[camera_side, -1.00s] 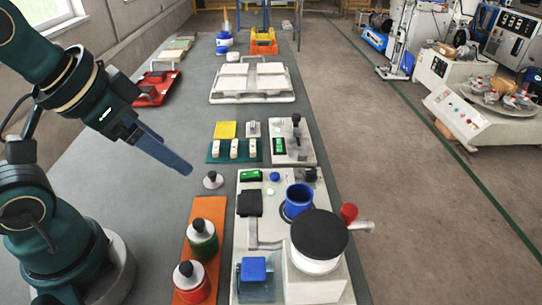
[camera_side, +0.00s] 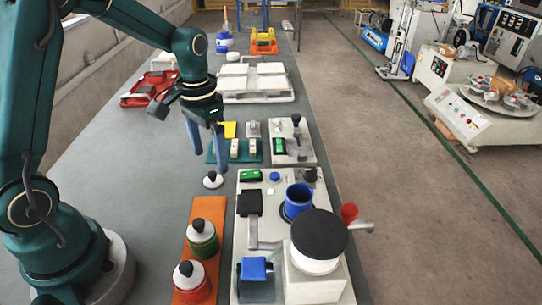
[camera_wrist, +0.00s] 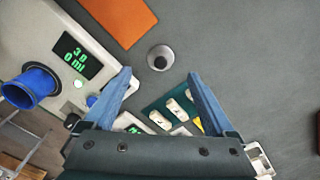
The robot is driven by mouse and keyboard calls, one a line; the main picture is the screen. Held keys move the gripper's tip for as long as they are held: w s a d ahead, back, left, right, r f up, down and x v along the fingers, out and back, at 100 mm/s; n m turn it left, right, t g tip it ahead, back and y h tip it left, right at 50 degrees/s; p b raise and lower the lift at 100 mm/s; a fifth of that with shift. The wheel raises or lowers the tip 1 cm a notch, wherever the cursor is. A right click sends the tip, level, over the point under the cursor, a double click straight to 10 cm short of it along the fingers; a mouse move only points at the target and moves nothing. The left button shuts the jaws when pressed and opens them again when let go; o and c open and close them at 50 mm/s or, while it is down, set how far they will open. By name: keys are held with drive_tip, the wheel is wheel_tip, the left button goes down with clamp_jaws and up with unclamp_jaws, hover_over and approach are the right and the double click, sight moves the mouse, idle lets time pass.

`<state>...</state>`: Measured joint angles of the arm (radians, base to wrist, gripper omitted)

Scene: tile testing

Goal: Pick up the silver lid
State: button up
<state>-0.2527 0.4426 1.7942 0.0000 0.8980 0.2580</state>
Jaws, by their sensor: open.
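The silver lid (camera_side: 212,180) is a small round disc with a dark knob, lying flat on the grey table. It also shows in the wrist view (camera_wrist: 160,58), beyond the fingertips and roughly centred between them. My gripper (camera_side: 207,151) points down above the table, with its blue fingers spread and nothing between them. In the wrist view my gripper (camera_wrist: 158,74) is wide open. In the side view the fingertips appear a little above and behind the lid, apart from it.
An orange mat (camera_side: 185,242) holds a green jar (camera_side: 203,243) and a red jar (camera_side: 191,287). The machine (camera_side: 264,226) with a blue cup (camera_side: 298,201) stands right of the lid. A teal board (camera_side: 245,156) with white pieces lies behind. The table left of the lid is clear.

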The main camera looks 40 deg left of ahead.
sight(212, 173)
drive_tip(key=shift+a+f, duration=0.1)
drive_tip(key=shift+f, duration=2.5)
drive_tip(key=c, duration=1.4)
